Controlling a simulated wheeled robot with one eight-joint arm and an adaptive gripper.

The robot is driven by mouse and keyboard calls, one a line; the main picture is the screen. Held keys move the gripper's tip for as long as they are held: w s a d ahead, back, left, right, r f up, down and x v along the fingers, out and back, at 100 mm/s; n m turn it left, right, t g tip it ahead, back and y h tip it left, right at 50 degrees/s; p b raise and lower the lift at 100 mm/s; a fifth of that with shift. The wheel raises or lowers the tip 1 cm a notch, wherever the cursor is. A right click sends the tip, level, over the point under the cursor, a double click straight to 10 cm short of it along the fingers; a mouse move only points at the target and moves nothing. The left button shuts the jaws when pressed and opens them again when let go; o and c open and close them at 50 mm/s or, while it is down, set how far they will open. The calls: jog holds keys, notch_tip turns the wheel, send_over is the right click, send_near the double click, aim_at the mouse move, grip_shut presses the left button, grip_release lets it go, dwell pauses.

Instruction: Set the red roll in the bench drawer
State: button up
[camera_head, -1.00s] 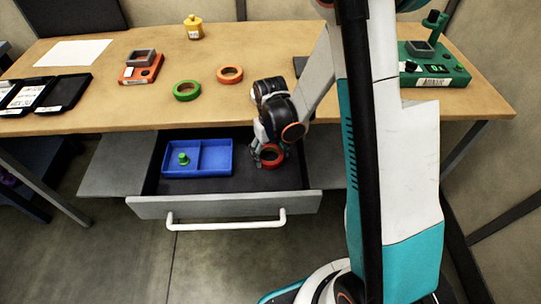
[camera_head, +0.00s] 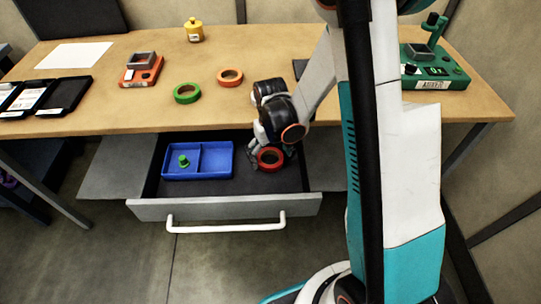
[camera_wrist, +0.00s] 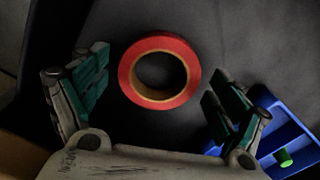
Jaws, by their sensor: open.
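The red roll (camera_head: 270,167) lies flat on the dark floor of the open bench drawer (camera_head: 228,208), right of the blue tray. In the wrist view the red roll (camera_wrist: 183,92) shows its whole ring, with a tan inner core. My gripper (camera_head: 270,155) is low in the drawer, right over the roll. In the wrist view my gripper (camera_wrist: 157,78) is open, with one finger on each side of the roll and visible gaps between the fingers and the ring.
A blue two-part tray (camera_head: 217,160) with a green knobbed piece (camera_head: 184,161) fills the drawer's left side. The bench top (camera_head: 130,115) overhangs the drawer's back. On it are a green roll (camera_head: 187,93) and an orange roll (camera_head: 230,76).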

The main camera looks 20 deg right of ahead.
notch_tip(320, 180, up, 12)
jog(key=p, duration=0.4)
notch_tip(320, 180, up, 12)
jog(key=t, duration=0.3)
send_over(271, 163)
jog(key=s, duration=0.6)
jog(key=s+r+m+t, duration=0.1)
jog(key=s+r+t, duration=0.3)
jog(key=s, duration=0.5)
notch_tip(271, 163, up, 2)
jog(key=shift+s+a+r, duration=0.15)
jog(key=shift+s+a, duration=0.25)
